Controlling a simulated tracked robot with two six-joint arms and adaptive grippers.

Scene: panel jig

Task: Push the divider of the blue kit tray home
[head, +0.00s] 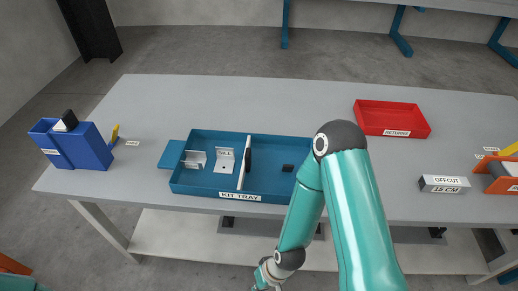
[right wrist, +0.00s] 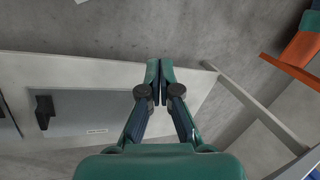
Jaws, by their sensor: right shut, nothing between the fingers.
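The blue kit tray (head: 282,190) lies on the grey table in the head view, its name label on the front wall. The divider (head: 242,168) is a thin pale strip running from back to front inside it, with a dark piece against its right side. I cannot tell whether it is fully seated. My right gripper (right wrist: 160,64) is shut and empty in the right wrist view. My right forearm hides the tray's right end. My left gripper is out of view.
A flat blue piece (head: 172,154) sticks out at the tray's left end. Blue bins (head: 88,148) stand far left. A red returns tray (head: 392,112) is back right, with a grey offcut block (head: 443,184) and an orange holder (head: 496,180) farther right. The table behind the kit tray is clear.

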